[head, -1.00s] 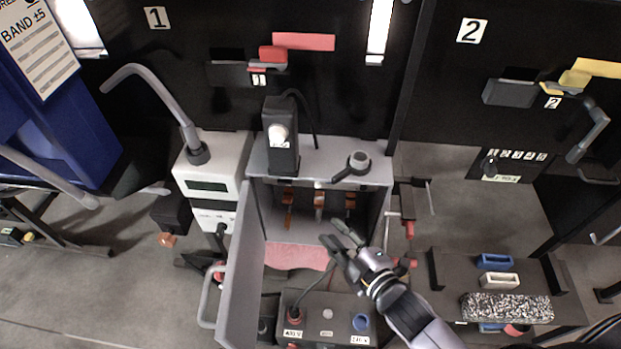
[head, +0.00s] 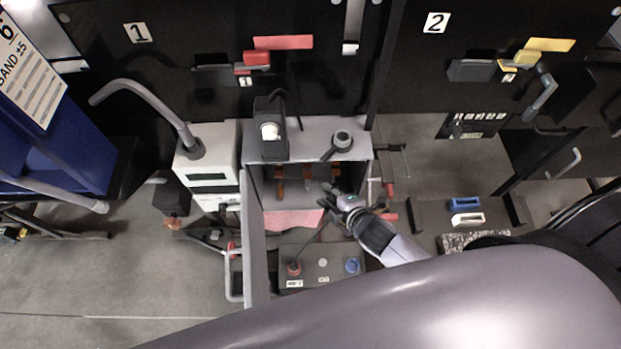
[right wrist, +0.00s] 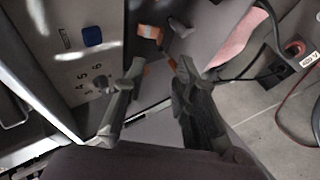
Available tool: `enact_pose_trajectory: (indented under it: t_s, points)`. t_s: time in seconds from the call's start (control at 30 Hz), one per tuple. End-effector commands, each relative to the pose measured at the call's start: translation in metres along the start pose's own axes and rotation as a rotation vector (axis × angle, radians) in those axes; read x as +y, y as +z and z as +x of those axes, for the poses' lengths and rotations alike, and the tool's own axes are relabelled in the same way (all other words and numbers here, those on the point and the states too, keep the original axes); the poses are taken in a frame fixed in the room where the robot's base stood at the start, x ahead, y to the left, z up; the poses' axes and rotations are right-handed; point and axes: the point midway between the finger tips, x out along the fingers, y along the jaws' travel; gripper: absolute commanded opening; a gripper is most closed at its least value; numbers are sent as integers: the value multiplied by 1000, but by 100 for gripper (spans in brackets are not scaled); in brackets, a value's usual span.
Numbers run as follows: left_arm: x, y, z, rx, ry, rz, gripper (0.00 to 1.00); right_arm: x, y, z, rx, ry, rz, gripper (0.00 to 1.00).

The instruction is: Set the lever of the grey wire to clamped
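An open grey box (head: 367,184) stands at the middle of the head view, with several small orange-ended levers (head: 280,186) inside it. Which lever belongs to the grey wire, and how it is set, I cannot tell. My right gripper (head: 329,194) is at the right part of the box's open front, close to the levers. In the right wrist view its two fingers (right wrist: 160,75) are apart with nothing seen held. An orange lever end (right wrist: 150,32) shows just beyond the fingertips there. My left gripper is not in view.
The box's open door (head: 255,240) juts forward on the left. A black box with a red and a blue knob (head: 352,265) sits below. A white device with a curved pipe (head: 207,176) stands left. A black unit (head: 270,145) and a round grey part (head: 342,139) are on top.

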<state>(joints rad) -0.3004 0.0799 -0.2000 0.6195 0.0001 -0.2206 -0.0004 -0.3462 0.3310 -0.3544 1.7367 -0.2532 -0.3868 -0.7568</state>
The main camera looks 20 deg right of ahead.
Motion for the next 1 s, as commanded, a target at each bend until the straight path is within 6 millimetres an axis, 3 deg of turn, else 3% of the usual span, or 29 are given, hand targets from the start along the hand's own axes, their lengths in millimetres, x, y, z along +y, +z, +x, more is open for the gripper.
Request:
enact_pose_trajectory:
  t_s: [0.53, 0.73, 1.0]
  points:
    - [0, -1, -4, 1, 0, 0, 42, 0, -1, 92, 1, 0, 2, 27]
    - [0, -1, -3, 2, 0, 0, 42, 0, 0, 109, 1, 0, 2, 27]
    - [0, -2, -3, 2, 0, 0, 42, 0, -1, 114, 2, 1, 1, 27]
